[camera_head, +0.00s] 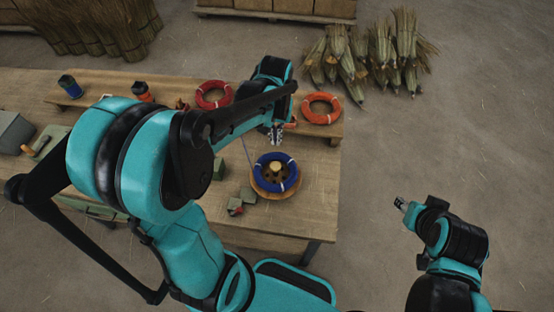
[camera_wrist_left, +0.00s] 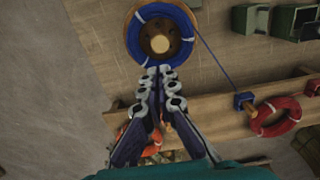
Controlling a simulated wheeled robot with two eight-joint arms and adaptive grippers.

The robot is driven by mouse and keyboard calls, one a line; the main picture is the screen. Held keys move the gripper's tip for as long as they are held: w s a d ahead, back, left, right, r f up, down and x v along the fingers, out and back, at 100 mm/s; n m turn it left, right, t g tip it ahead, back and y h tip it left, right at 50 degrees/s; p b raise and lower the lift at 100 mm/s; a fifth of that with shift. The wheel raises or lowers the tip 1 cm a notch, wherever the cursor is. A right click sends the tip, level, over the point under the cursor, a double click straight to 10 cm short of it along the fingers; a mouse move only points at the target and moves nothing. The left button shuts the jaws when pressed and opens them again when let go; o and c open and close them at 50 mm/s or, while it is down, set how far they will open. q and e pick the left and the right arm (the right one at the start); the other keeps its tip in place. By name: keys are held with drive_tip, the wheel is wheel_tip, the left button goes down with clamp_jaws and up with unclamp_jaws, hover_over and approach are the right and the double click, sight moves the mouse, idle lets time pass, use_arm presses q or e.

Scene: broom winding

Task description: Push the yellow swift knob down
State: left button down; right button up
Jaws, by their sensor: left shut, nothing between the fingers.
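The pale yellow knob (camera_head: 277,167) stands at the centre of the round wooden swift (camera_head: 282,195), inside a blue coil (camera_head: 261,179) with white ties. In the left wrist view the knob (camera_wrist_left: 160,44) is a pale round disc just beyond my fingertips. My left gripper (camera_head: 275,136) is shut and empty, on the far side of the coil in the head view. In the left wrist view its fingertips (camera_wrist_left: 160,71) lie close to the coil's edge; contact cannot be told. My right gripper (camera_head: 400,203) is off the table to the right, too small to read.
A red coil (camera_head: 213,94) and an orange coil (camera_head: 321,108) lie on the raised back shelf. A blue strand (camera_wrist_left: 216,65) runs from the swift to a small blue block (camera_wrist_left: 243,101). Green boxes (camera_wrist_left: 250,20) stand beside the swift. The table is bare right of it.

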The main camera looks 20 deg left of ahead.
sight(276, 165)
use_arm(q)
wheel_tip(276, 165, down, 14)
drive_tip(key=b, duration=0.3)
idle(0.3)
